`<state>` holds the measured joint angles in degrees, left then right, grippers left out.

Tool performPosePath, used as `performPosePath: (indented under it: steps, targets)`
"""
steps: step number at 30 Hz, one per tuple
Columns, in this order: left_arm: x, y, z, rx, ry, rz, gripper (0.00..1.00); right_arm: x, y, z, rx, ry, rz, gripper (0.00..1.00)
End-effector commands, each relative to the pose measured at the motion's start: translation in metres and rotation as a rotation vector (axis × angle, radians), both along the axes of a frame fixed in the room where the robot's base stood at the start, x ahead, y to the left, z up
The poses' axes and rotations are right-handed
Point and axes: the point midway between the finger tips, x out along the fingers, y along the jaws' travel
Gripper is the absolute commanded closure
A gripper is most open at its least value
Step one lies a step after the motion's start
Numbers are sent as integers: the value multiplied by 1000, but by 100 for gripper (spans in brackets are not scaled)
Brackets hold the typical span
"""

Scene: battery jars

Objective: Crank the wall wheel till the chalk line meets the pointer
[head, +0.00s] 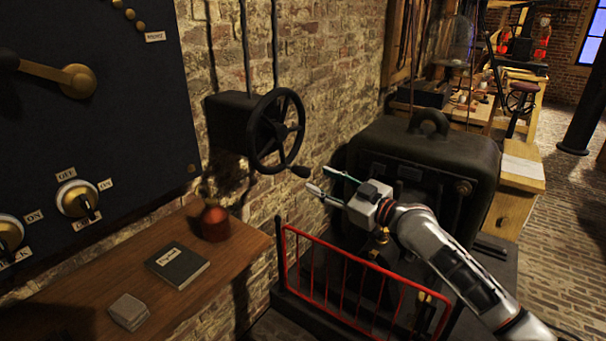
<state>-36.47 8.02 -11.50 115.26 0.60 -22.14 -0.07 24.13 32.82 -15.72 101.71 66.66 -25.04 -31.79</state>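The black spoked wall wheel (257,131) is mounted on a dark box (228,123) on the brick wall. Its crank handle (300,171) sticks out at the wheel's lower right. My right gripper (319,179) is just right of the handle and slightly below it, its two fingers apart and pointing left toward it. Nothing shows between the fingers, and they look close to the handle; whether they touch it I cannot tell. I cannot make out a chalk line or a pointer. My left gripper is not in view.
A large dark machine (425,150) stands behind my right arm, with a red railing (345,283) in front. A wooden shelf (85,270) at left holds a notebook (177,265), a red bottle (215,222) and a grey block (129,311). A dark switch panel (90,140) hangs above it.

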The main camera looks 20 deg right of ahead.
Motion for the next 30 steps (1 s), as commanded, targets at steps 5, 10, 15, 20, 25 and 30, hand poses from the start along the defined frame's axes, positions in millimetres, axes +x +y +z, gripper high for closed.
performPosePath:
  steps: [5,10,15,20,25,30]
  targets:
    - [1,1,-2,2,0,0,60,21,13,1,6,0,2,61]
    - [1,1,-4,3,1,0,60,44,25,0,5,2,1,61]
    - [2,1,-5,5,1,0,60,59,33,-1,3,1,0,61]
    - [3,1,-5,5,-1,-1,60,64,36,-1,2,1,1,61]
    - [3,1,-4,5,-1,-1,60,64,36,-1,2,1,1,61]
    - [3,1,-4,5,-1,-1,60,64,36,-1,2,1,1,94]
